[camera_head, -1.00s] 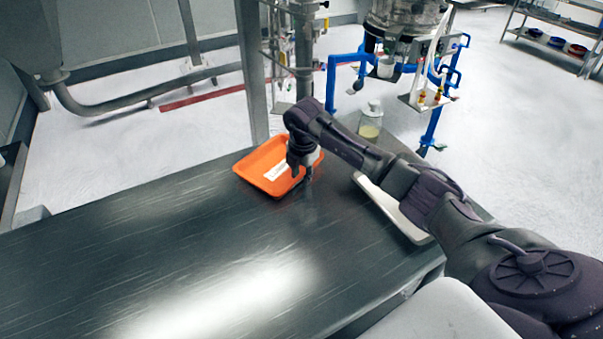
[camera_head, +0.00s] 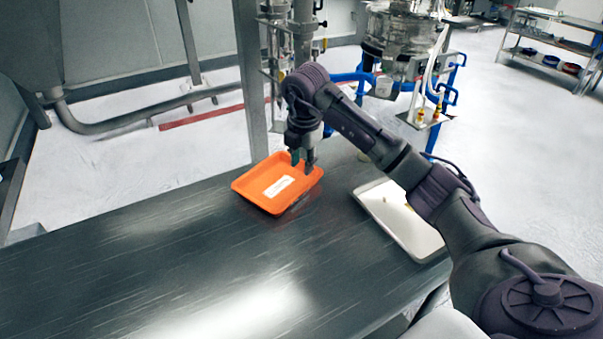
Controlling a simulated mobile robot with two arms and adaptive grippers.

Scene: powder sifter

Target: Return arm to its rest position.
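My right arm reaches in from the lower right. My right gripper (camera_head: 304,162) points down over the right part of the orange tray (camera_head: 250,199), raised above it. Two fingers show with a small gap between them and nothing seen held. A white label lies in the orange tray. My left gripper is not in view.
A white tray (camera_head: 428,243) with small bits in it lies at the table's right end, beneath my arm. The dark table (camera_head: 120,260) is bare at left and front. A steel sifter (camera_head: 392,38) with a blue frame stands behind. A metal post (camera_head: 252,90) rises at the table's back edge.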

